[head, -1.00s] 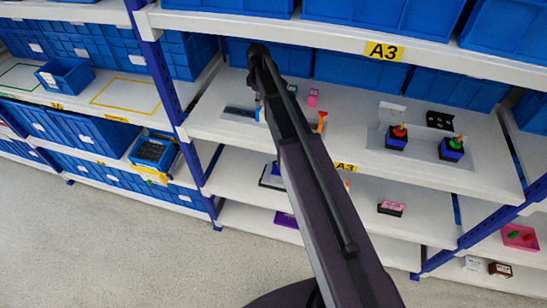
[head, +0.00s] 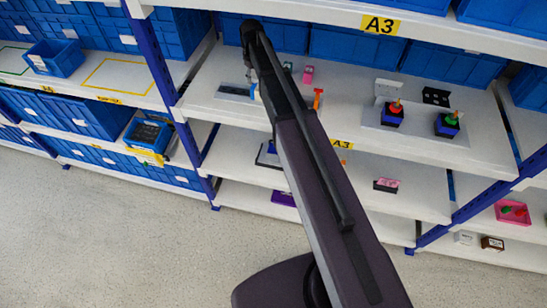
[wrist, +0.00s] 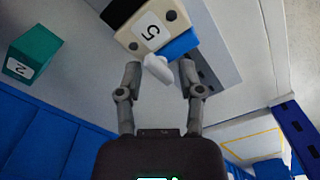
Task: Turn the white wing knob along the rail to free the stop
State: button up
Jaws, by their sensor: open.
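The white wing knob (wrist: 158,69) shows in the wrist view between the fingertips of my gripper (wrist: 160,66). My gripper is open, with one finger on each side of the knob; I cannot tell whether either touches it. The knob is in front of a cream block marked 5 (wrist: 148,31) with a blue part (wrist: 180,45) beside it. A dark rail-like strip (wrist: 207,68) runs past the blue part. In the head view the dark strip (head: 233,91) lies on the shelf, and my arm hides most of the block and the knob.
A teal block marked 2 (wrist: 33,54) stands apart from the gripper. On the same shelf are a pink block (head: 308,75), an orange-topped piece (head: 318,98) and two knobbed boxes on a grey plate (head: 415,137). Blue bins (head: 352,53) line the back; a blue post (head: 152,55) stands at left.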

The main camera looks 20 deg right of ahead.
jog(key=m, duration=1)
jog(key=shift+m, duration=0.4)
notch_tip(320, 180, up, 8)
jog(key=p, duration=0.8)
jog(key=s+f+n+b, duration=0.3)
jog(key=s+f+b, duration=0.1)
jog(key=s, duration=0.7)
jog(key=s+f+n+b, duration=0.2)
jog(key=s+f+b, duration=0.2)
jog(key=s, duration=0.7)
jog(key=s+f+n+b, duration=0.1)
jog(key=s+f+b, duration=0.2)
jog(key=f+b, duration=1.4)
jog(key=shift+f, duration=0.15)
jog(key=shift+s, duration=0.1)
